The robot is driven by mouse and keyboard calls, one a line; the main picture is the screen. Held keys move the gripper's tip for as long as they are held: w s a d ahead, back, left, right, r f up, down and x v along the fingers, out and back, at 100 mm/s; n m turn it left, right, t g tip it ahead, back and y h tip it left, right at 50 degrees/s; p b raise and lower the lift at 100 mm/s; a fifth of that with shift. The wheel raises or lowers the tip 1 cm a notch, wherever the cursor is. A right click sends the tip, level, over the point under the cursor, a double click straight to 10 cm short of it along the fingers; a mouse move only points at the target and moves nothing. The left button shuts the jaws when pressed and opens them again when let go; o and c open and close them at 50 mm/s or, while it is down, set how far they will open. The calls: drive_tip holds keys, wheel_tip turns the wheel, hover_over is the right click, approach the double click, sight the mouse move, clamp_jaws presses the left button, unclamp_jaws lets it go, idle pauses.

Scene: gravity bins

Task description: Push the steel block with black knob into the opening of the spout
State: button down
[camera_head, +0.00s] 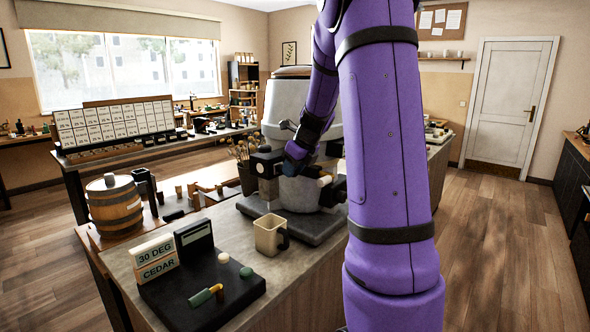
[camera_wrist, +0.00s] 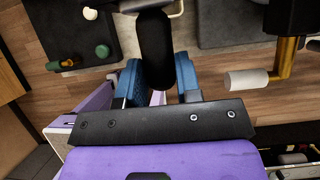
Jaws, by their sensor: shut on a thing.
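My gripper (camera_head: 298,150) is at the front of the large grey dispenser (camera_head: 298,108), beside its dark spout (camera_head: 266,165). In the wrist view my gripper (camera_wrist: 160,78) has its blue fingers on either side of a rounded black knob (camera_wrist: 154,45) and is shut on it. The steel block under the knob cannot be made out clearly, and the spout's opening is hidden. A brass fitting with a white handle (camera_wrist: 247,80) is to the right of the fingers in the wrist view.
A wooden barrel (camera_head: 114,206) stands at left.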

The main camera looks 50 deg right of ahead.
drive_tip(key=shift+w, duration=0.5)
drive_tip(key=c, duration=0.7)
unclamp_jaws()
drive_tip(key=shift+c, duration=0.2)
drive_tip(key=v, duration=1)
drive_tip(key=shift+s+r, duration=0.25)
drive_tip(key=shift+r, duration=0.1)
